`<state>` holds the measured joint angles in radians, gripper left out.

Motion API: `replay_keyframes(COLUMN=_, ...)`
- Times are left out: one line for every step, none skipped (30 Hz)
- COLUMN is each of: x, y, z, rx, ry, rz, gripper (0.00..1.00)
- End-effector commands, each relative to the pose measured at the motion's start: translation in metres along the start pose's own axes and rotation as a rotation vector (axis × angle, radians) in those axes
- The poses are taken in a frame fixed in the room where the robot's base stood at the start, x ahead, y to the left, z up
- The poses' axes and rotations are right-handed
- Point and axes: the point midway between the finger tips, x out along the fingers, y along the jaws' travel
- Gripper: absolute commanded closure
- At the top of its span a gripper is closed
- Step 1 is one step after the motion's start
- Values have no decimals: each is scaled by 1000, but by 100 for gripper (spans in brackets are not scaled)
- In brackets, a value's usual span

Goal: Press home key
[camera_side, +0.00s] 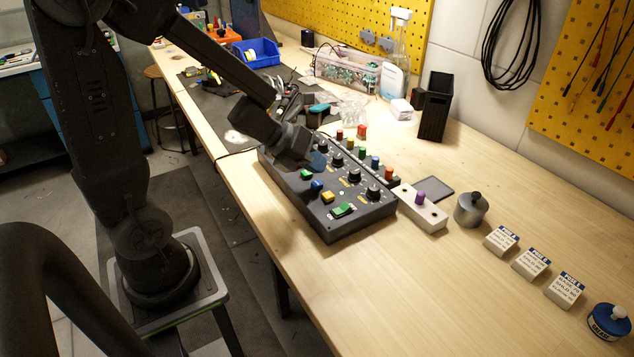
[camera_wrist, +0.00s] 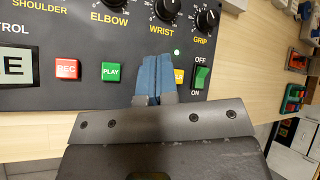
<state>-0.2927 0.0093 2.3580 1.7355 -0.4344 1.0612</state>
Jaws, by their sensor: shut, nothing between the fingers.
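The dark control box (camera_side: 345,228) lies on the bench in the side view. Its front row has a green key (camera_side: 306,174), a blue key (camera_side: 317,185), a yellow key (camera_side: 328,197) and a green rocker switch (camera_side: 343,210). In the wrist view the red key (camera_wrist: 67,69) reads REC and the green key (camera_wrist: 111,72) reads PLAY. The yellow key (camera_wrist: 179,77) is partly covered, its label unreadable. My gripper (camera_wrist: 153,62) is shut and empty, its blue fingers over the stretch between PLAY and yellow, hiding the blue key. In the side view my gripper (camera_side: 318,161) is over the box; contact cannot be told.
A white block with a purple knob (camera_side: 420,198) and a metal pot (camera_side: 471,209) stand to the right. Bare bench (camera_side: 430,290) lies in front.

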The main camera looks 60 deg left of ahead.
Motion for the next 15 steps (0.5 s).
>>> replay_keyframes(x=-4, y=-4, z=3, rx=5, ry=-3, rz=-2, gripper=100)
replay_keyframes(x=-6, y=-5, z=4, rx=6, ry=-3, rz=-2, gripper=100)
replay_keyframes(x=-8, y=-7, z=6, rx=5, ry=-3, rz=-2, gripper=100)
replay_keyframes(x=-10, y=-8, z=8, rx=5, ry=-3, rz=-1, gripper=100)
replay_keyframes(x=-13, y=-10, z=10, rx=5, ry=-4, rz=-1, gripper=100)
replay_keyframes(x=-15, y=-12, z=12, rx=4, ry=-4, rz=-1, gripper=100)
replay_keyframes(x=-17, y=-13, z=13, rx=5, ry=-3, rz=-2, gripper=100)
replay_keyframes(x=-19, y=-15, z=14, rx=5, ry=-3, rz=-2, gripper=100)
replay_keyframes(x=-22, y=-17, z=16, rx=5, ry=-3, rz=-3, gripper=100)
replay_keyframes(x=-23, y=-18, z=17, rx=5, ry=-3, rz=-3, gripper=100)
replay_keyframes(x=-25, y=-19, z=18, rx=4, ry=-2, rz=-2, gripper=100)
replay_keyframes(x=-27, y=-20, z=20, rx=3, ry=-2, rz=-2, gripper=100)
replay_keyframes(x=-28, y=-21, z=20, rx=4, ry=-2, rz=-1, gripper=100)
replay_keyframes(x=-29, y=-21, z=21, rx=1, ry=-2, rz=-1, gripper=100)
replay_keyframes(x=-29, y=-22, z=21, rx=1, ry=-2, rz=0, gripper=100)
